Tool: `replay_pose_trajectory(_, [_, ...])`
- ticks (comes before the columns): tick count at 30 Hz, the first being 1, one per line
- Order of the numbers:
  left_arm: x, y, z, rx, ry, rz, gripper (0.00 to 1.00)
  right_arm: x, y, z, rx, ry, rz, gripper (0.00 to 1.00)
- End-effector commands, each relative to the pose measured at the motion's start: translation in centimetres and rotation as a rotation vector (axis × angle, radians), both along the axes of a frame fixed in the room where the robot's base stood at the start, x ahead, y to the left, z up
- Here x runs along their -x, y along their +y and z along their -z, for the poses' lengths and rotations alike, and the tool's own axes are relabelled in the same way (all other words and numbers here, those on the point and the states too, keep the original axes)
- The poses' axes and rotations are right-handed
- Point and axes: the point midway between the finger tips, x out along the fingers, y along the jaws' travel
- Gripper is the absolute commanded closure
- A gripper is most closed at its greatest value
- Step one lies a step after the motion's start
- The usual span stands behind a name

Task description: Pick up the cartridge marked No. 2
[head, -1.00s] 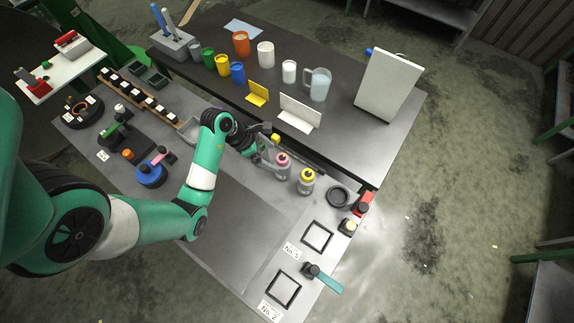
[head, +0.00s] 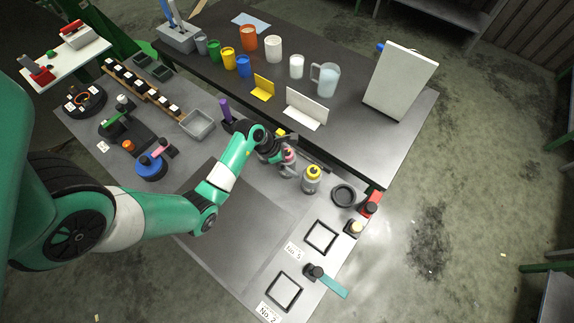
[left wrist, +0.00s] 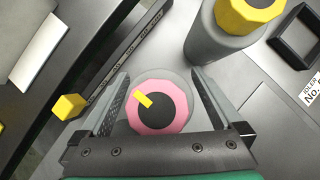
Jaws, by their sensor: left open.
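A grey bottle-like cartridge with a pink cap (head: 289,154) stands on the metal table; the left wrist view shows its pink rim (left wrist: 150,120), dark centre and yellow pointer from above. My left gripper (head: 283,163) is open with its fingers on either side of this cartridge, which it partly hides in the head view. A second grey cartridge with a yellow cap (head: 312,178) stands just to the right; it also shows in the left wrist view (left wrist: 225,35). I cannot read a number on either cartridge. My right gripper is not in view.
Two black square frames lie at the front right, one by a No. 5 label (head: 294,251), one by a No. 2 label (head: 268,313). A black round ring (head: 344,195) lies right of the yellow-capped cartridge. A purple upright piece (head: 225,110) stands behind my arm.

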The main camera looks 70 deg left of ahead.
Motion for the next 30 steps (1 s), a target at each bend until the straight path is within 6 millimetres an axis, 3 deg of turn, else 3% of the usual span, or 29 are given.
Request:
replay_pose_trajectory(2, [0.01, 0.01, -0.06, 0.000, 0.000, 0.000, 0.02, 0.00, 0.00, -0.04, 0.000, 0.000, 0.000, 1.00])
replay_pose_trajectory(18, [0.01, 0.00, -0.08, 0.000, -0.001, 0.001, 0.99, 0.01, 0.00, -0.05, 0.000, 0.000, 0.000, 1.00])
replay_pose_trajectory(30, [-0.09, 0.07, -0.32, -0.002, -0.004, 0.001, 1.00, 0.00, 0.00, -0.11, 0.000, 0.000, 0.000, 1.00])
